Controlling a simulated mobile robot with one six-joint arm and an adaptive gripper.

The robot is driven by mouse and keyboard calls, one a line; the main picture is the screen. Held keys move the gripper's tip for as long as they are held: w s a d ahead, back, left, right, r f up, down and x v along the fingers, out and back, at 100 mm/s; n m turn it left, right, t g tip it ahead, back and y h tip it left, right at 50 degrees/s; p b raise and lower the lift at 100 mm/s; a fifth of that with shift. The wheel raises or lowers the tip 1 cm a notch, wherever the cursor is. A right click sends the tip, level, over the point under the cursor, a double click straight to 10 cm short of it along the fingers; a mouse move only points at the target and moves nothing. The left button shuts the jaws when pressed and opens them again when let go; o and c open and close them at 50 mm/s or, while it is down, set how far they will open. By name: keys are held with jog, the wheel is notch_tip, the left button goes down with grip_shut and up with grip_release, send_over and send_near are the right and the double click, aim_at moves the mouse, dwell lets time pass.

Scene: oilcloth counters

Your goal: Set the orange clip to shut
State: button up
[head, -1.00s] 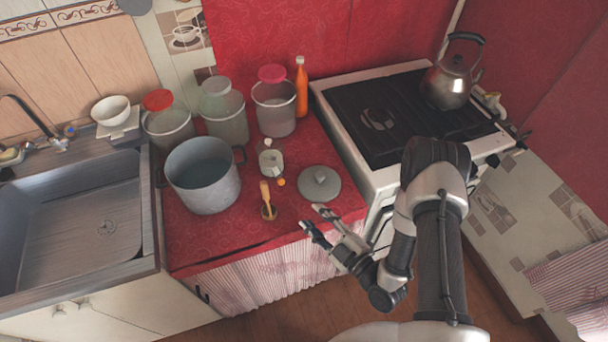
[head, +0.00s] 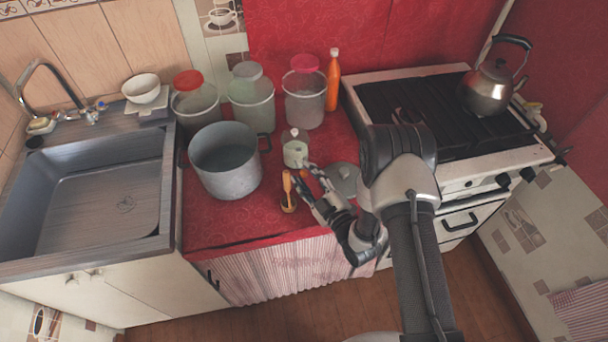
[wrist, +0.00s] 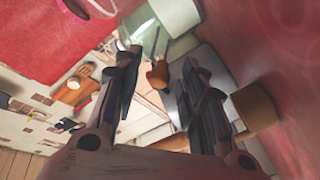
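The orange clip (wrist: 158,75) shows in the wrist view between my fingers and just beyond their tips, beside a glass jar with a pale lid (wrist: 176,14). In the head view a small grey-white jar (head: 295,153) stands on the red counter, and the clip is too small or covered to make out clearly. My gripper (head: 307,175) is low over the counter at the near side of that jar. In the wrist view the gripper (wrist: 160,75) has its fingers spread, with nothing held. I cannot tell whether the clip is open or shut.
A wooden mortar and pestle (head: 288,197) stands close left of my gripper. A grey lid (head: 345,178) lies at its right. A big pot (head: 226,165) is at the left. Several containers and an orange bottle (head: 333,80) stand behind. The stove (head: 440,110) is at the right.

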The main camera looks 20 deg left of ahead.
jog(key=shift+x, duration=0.9)
jog(key=shift+c, duration=0.2)
grip_shut()
jog(key=shift+s, duration=0.1)
